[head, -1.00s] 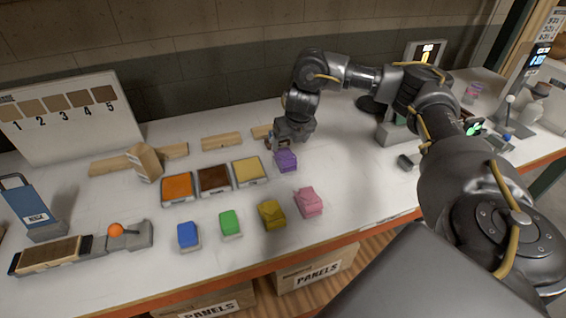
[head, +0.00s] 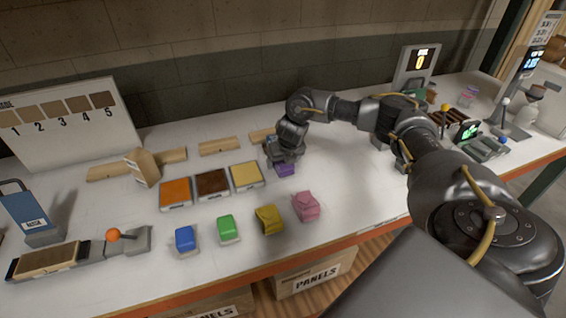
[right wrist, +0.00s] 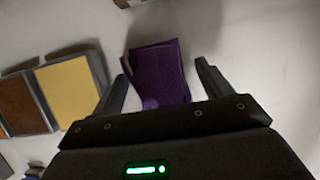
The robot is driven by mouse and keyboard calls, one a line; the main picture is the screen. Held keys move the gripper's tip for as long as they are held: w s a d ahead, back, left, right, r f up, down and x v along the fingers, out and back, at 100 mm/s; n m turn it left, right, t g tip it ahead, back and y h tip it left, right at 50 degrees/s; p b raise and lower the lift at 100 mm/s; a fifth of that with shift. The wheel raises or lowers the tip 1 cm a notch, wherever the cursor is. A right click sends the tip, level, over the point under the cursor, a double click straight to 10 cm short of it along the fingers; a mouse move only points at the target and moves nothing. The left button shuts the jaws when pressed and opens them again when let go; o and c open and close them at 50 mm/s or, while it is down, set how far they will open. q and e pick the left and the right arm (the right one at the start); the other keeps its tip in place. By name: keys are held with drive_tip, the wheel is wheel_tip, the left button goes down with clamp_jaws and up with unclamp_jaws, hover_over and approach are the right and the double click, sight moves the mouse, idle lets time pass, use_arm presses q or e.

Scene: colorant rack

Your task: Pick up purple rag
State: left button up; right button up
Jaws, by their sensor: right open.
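The purple rag (head: 285,169) lies on the white table, right of the yellow tray, and its upper part is hidden by my right gripper in the head view. My left gripper is not in view.
Orange (head: 174,192), brown (head: 212,184) and yellow (head: 246,175) trays stand left of the rag. Blue (head: 186,238), green (head: 228,228), olive (head: 268,219) and pink (head: 306,206) rags lie in front. Wooden blocks (head: 219,146) lie behind. The table right of the rag is clear.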

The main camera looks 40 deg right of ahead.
drive_tip(key=shift+w+f, duration=0.1)
drive_tip(key=shift+f, duration=0.25)
drive_tip(key=shift+r, duration=0.1)
drive_tip(key=shift+c, duration=0.5)
drive_tip(key=c, duration=0.9)
drive_tip(key=shift+c, duration=0.3)
